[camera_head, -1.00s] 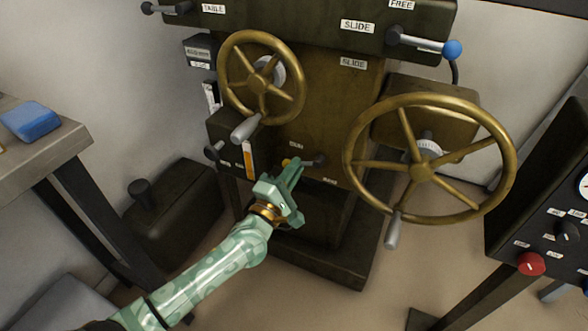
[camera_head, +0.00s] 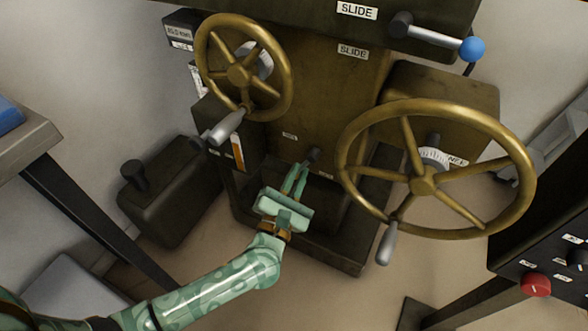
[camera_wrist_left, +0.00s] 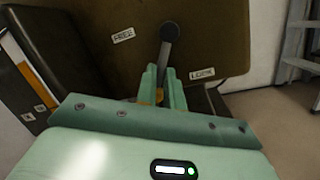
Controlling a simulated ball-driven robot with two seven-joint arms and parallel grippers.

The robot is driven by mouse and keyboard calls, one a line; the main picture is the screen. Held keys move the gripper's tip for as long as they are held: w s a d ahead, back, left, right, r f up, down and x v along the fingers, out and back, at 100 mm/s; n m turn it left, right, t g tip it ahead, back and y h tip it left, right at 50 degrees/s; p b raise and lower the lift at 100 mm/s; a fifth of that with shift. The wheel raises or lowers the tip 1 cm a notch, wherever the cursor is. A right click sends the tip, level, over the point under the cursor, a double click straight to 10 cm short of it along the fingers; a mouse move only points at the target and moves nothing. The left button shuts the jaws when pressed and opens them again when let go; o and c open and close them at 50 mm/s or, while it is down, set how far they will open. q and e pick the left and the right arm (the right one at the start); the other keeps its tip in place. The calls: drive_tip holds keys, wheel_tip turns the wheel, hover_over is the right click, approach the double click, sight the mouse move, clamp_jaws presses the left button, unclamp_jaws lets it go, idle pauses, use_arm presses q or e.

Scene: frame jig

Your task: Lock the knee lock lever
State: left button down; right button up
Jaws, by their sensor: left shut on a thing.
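The knee lock lever (camera_head: 314,154) is a short dark lever on the front of the machine's brown column. In the left wrist view the lever (camera_wrist_left: 168,45) hangs down from its round pivot, tilted slightly, between a FREE label (camera_wrist_left: 123,36) at upper left and a lock label (camera_wrist_left: 203,73) at lower right. My left gripper (camera_head: 300,176) is below the pivot, its fingers pointing up at it. In the wrist view the left gripper (camera_wrist_left: 162,78) is shut around the lever's lower end, where a bit of yellow shows; the fingers hide most of that end. My right gripper is out of view.
A small brass handwheel (camera_head: 205,55) is up and left of my gripper, a large brass handwheel (camera_head: 345,130) to the right. A lever with a blue knob (camera_head: 472,49) is above. A dark box (camera_head: 170,200) stands on the floor at left, a control panel (camera_head: 545,240) at right.

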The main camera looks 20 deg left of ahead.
use_arm(q)
drive_tip(key=n, duration=0.2)
drive_tip(key=d+n+y, duration=0.1)
drive_tip(key=n, duration=0.1)
drive_tip(key=d+n+g, duration=0.1)
drive_tip(key=n, duration=0.2)
drive_tip(key=shift+s+d+f+y, duration=0.1)
drive_tip(key=shift+d+f+y, duration=0.15)
drive_tip(key=shift+f+y, duration=0.1)
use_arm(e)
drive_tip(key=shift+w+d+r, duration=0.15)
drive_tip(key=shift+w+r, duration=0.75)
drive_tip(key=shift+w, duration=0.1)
use_arm(q)
drive_tip(key=shift+b, duration=0.3)
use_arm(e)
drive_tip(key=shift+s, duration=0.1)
use_arm(q)
drive_tip(key=c, duration=1.5)
unclamp_jaws()
